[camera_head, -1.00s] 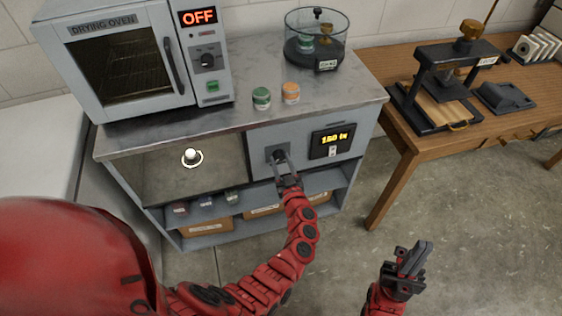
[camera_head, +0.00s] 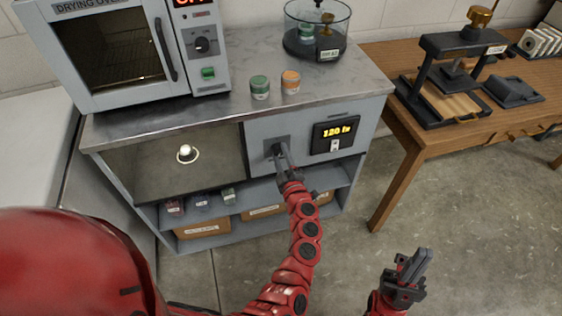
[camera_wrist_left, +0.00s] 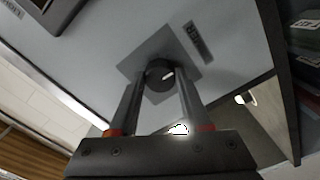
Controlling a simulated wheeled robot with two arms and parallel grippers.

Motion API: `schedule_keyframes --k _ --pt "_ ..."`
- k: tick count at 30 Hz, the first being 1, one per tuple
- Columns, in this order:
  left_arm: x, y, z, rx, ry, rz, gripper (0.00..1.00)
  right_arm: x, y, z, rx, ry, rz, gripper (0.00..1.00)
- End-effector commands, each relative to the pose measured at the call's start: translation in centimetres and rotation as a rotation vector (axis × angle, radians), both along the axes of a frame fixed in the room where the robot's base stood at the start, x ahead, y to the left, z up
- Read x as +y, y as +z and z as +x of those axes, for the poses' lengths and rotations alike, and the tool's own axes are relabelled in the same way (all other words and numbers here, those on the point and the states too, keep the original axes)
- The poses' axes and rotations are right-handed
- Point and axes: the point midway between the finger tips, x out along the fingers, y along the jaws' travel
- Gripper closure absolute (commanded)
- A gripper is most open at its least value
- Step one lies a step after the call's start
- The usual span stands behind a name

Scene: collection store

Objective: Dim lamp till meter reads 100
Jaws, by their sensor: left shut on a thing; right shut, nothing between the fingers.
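A lit lamp (camera_head: 187,153) glows in the dark bay at the left of the grey cabinet front. The meter (camera_head: 335,134) on the cabinet's right panel shows a yellow reading that looks like 120 lx. A dark round knob (camera_wrist_left: 160,75) with a white mark sits on a square grey plate to the left of the meter. My left gripper (camera_head: 280,152) is shut on this knob; the wrist view shows its two fingers (camera_wrist_left: 158,84) on either side of it. My right gripper (camera_head: 413,268) is shut and empty, in the air over the floor at the lower right.
A drying oven (camera_head: 120,50), a green jar (camera_head: 260,88), an orange jar (camera_head: 290,82) and a glass desiccator (camera_head: 317,32) stand on the cabinet top. A wooden table (camera_head: 430,140) with a press (camera_head: 450,75) stands to the right. The floor before it is clear.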

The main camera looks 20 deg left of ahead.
Motion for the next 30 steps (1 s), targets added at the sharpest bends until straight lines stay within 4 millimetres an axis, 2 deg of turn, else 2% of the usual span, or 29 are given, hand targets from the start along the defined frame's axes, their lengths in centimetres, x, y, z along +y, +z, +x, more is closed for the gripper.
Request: schedule_keyframes --k 1,3,15,21,30 --pt "0.2 -0.7 -0.1 -0.024 0.005 -0.036 1.00 0.0 -1.2 0.0 0.000 0.000 0.000 1.00" --pt "0.2 -0.6 -0.1 -0.062 0.006 -0.092 1.00 0.0 -2.0 0.0 0.000 0.000 0.000 1.00" --pt "0.1 -0.4 0.0 -0.236 0.002 -0.347 1.00 0.0 -5.7 0.0 0.000 0.000 0.000 1.00" --pt "0.0 -0.2 0.0 -0.285 0.000 -0.423 1.00 0.0 -6.7 0.0 0.000 0.000 0.000 1.00" --pt "0.0 0.0 0.0 -0.314 0.001 -0.466 1.00 0.0 -7.1 0.0 0.000 0.000 0.000 1.00"
